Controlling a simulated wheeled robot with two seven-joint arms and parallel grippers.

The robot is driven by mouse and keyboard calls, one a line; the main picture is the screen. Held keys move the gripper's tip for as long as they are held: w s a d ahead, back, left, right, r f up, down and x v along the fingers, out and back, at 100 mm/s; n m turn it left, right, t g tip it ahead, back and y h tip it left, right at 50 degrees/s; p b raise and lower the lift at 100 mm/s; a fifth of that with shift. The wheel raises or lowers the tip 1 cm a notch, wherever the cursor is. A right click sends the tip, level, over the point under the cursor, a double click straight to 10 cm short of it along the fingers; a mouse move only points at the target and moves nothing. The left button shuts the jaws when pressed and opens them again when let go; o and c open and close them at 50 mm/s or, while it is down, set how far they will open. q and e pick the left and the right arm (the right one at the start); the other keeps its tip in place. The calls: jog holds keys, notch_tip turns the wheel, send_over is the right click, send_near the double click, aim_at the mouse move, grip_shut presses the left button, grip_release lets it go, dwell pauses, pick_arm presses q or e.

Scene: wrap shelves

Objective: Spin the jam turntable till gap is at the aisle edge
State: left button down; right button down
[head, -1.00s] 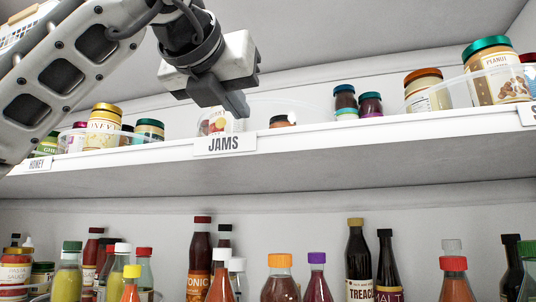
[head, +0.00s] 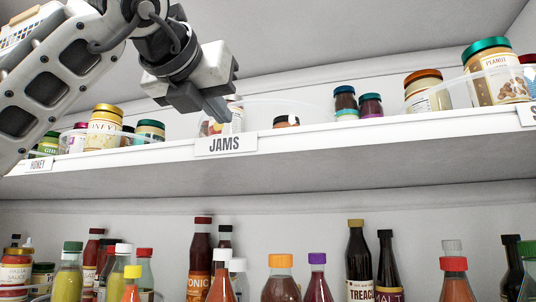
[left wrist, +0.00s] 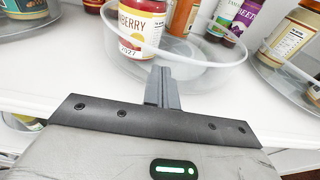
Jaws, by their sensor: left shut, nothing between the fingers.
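The jam turntable is a clear round tray, and its rim (left wrist: 195,62) crosses the left wrist view. In the head view its clear wall (head: 262,103) stands behind the JAMS label (head: 225,145). A jar marked BERRY (left wrist: 142,32) stands at its near left, with more jars behind. To the right of that jar a bare stretch of tray floor shows. My left gripper (head: 220,112) is shut and empty at the turntable's front. Its fingers (left wrist: 164,88) point at the near rim, just below the BERRY jar; I cannot tell whether they touch. My right gripper is out of view.
Honey jars (head: 104,130) stand left on the same shelf, and a peanut jar (head: 497,72) in another clear tray stands right. The white shelf edge (head: 330,138) runs across the front. Several bottles (head: 280,278) fill the shelf below.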

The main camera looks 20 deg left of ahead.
pick_arm(q)
jog(key=shift+w+a, duration=0.15)
jog(key=shift+a, duration=0.3)
jog(key=shift+s+a+f+b, duration=0.1)
jog(key=shift+s+b, duration=0.3)
jog(key=shift+s, duration=0.2)
jog(key=shift+s+a, duration=0.2)
jog(key=shift+s, duration=0.35)
jog(key=shift+s+a, duration=0.15)
jog(key=shift+s, duration=0.35)
jog(key=s+r+b, duration=0.2)
jog(key=s, duration=1.3)
jog(key=shift+s+a+r+b, duration=0.25)
jog(key=shift+s+r+b, duration=0.05)
jog(key=shift+s+b, duration=0.1)
